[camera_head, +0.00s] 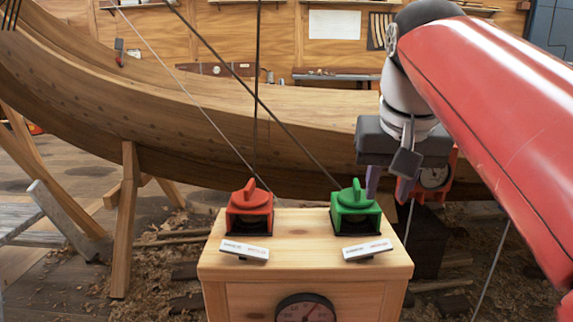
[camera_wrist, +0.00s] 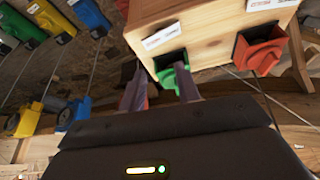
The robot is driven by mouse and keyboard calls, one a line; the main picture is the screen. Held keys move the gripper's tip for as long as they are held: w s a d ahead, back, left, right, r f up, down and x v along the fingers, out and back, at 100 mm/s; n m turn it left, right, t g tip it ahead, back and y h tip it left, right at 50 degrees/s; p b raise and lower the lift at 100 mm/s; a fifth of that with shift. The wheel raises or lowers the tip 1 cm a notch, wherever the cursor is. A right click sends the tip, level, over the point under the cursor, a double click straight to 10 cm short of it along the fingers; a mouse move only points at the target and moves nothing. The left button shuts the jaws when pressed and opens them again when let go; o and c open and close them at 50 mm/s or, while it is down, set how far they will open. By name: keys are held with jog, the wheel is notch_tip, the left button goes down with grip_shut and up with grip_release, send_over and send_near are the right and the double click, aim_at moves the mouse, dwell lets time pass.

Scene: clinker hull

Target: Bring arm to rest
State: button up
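My red and white arm comes in from the right in the head view. My gripper (camera_head: 388,196) hangs fingers down, just right of the green knobbed block (camera_head: 355,208). The fingers are apart, with nothing seen between them. In the wrist view my gripper (camera_wrist: 158,98) also shows spread fingers, with the green block (camera_wrist: 172,76) beyond them. I cannot tell whether a finger touches it. The green block sits at the right of the wooden box top (camera_head: 300,252). A red knobbed block (camera_head: 250,207) sits at its left.
White labels (camera_head: 244,250) lie before the blocks, and a dial (camera_head: 305,308) is on the box front. The wooden hull (camera_head: 280,120) spans behind. Dark and pale lines run diagonally down towards the box. A red-framed gauge (camera_head: 434,177) shows behind my gripper. Trestles (camera_head: 127,215) stand left.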

jog(key=s+f, duration=0.6)
jog(key=f, duration=0.6)
jog(key=s+f+n+t, duration=0.1)
jog(key=s+f, duration=0.5)
jog(key=f, duration=0.7)
jog(key=shift+d+f+y, duration=0.15)
jog(key=shift+d+y, duration=0.15)
jog(key=shift+d, duration=0.05)
